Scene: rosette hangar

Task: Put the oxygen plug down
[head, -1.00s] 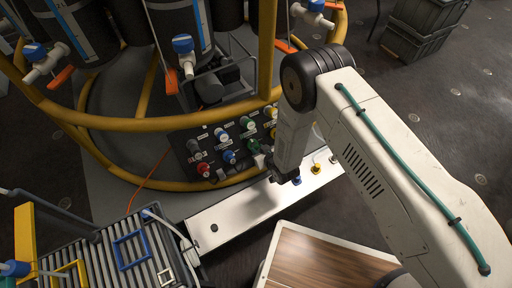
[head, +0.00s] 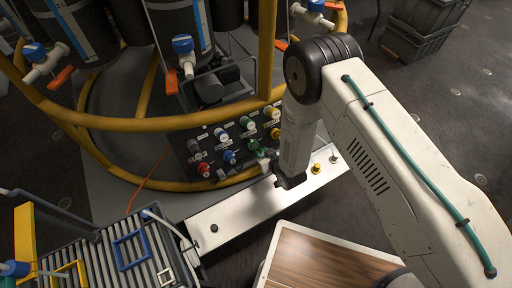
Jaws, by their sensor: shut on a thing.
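My gripper (head: 290,182) is low over the long white strip (head: 235,212), in front of the connector panel. It shows small and dark, mostly seen from behind. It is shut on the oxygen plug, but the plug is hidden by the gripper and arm. I cannot tell whether the plug touches the strip. A yellow plug (head: 316,168) and a small grey fitting (head: 333,158) stand on the strip to the right of my gripper.
The dark panel (head: 192,157) with several coloured connectors stands just behind the strip, inside yellow rails (head: 130,124). A wood-topped table (head: 325,262) is in front.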

